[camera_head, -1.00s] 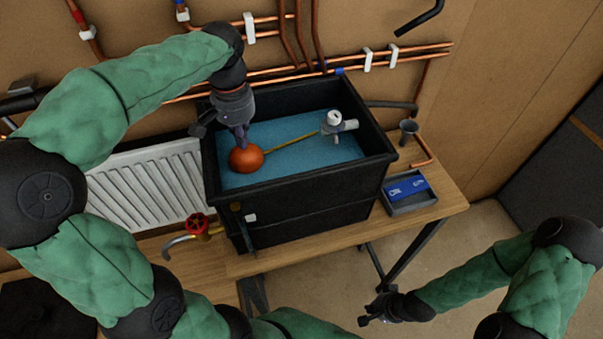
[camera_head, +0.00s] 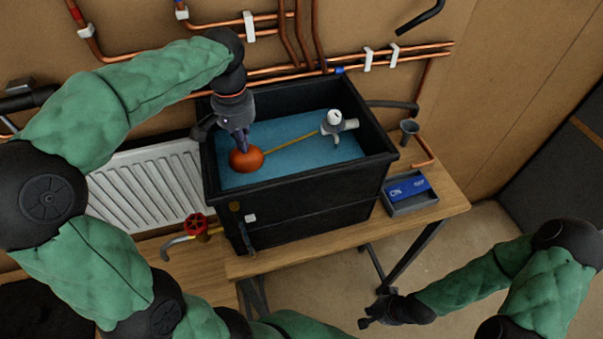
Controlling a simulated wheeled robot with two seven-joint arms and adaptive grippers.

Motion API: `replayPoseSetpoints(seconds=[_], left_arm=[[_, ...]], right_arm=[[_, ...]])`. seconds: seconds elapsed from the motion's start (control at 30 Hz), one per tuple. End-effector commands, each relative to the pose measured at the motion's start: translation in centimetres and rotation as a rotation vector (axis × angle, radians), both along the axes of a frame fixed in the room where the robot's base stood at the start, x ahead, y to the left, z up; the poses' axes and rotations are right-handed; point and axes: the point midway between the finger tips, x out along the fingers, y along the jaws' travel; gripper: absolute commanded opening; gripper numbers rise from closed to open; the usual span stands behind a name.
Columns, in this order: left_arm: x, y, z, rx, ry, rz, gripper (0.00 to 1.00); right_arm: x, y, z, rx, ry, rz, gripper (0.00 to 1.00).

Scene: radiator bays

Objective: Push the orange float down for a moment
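The orange float (camera_head: 246,160) is a round ball at the left end of the blue water in the black tank (camera_head: 300,192). A thin yellow rod (camera_head: 290,145) joins it to the white and grey valve (camera_head: 336,123) at the tank's right end. My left gripper (camera_head: 239,146) points down from above, with its fingertips at the top of the float, seeming to touch it. Its fingers look close together, with nothing seen between them. My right gripper (camera_head: 366,316) is low in front of the bench, away from the tank; its fingers are small and hard to read.
The tank stands on a wooden bench (camera_head: 450,195). A grey tray with a blue item (camera_head: 409,192) and a grey cup (camera_head: 409,130) are right of it. A red valve wheel (camera_head: 196,223) and white radiator (camera_head: 150,185) are left. Copper pipes (camera_head: 300,70) run along the wall behind.

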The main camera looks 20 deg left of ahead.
Motion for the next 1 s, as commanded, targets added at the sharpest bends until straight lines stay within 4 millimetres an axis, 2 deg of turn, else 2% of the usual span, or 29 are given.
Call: replayPoseSetpoints(seconds=[0.53,1.0], left_arm=[[0.0,0.0,-1.5,0.0,0.001,0.0,0.0],[0.0,0.0,-1.6,0.0,0.001,0.0,0.0]], right_arm=[[0.0,0.0,-0.9,0.0,0.0,0.0,0.0],[0.0,0.0,-1.0,0.0,0.0,0.0,0.0]])
